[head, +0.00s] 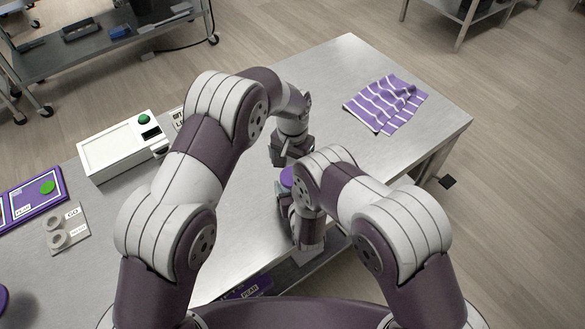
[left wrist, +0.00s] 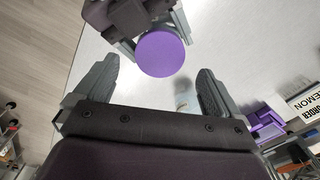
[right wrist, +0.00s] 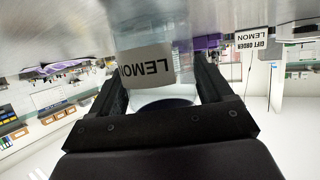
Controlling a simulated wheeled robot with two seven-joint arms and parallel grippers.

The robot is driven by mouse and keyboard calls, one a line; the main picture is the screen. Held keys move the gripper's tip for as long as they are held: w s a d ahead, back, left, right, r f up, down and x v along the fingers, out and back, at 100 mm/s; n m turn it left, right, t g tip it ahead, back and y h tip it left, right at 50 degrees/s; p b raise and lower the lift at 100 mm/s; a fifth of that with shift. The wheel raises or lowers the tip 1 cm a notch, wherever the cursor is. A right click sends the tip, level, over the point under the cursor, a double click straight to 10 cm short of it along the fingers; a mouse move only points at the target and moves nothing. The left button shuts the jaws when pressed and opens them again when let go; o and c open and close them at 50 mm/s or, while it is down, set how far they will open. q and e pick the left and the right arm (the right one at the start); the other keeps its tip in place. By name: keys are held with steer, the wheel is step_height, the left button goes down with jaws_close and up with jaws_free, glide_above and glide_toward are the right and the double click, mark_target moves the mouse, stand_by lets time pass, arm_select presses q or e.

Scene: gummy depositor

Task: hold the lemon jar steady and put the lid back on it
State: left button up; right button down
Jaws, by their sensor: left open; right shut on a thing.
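The arms hide the jar in the head view.
A striped purple cloth (head: 387,103) lies on the metal table at the right. A white box with a green button (head: 122,147), a purple board (head: 34,198) and a plate with rings (head: 66,229) lie at the left.

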arm_select(q)
steer(key=shift+r, duration=0.1)
steer(key=shift+c, duration=0.4)
steer(key=r+n, duration=0.1)
steer(key=n, duration=0.1)
steer(key=r+n, duration=0.2)
steer(key=shift+w+d+r+n, duration=0.1)
steer(key=shift+w+n, duration=0.1)
steer(key=shift+n, duration=0.2)
steer(key=n, duration=0.3)
steer(key=shift+s+r+n, duration=0.1)
steer(key=shift+s+n, duration=0.1)
steer(key=shift+n, duration=0.2)
steer(key=shift+f, duration=4.05)
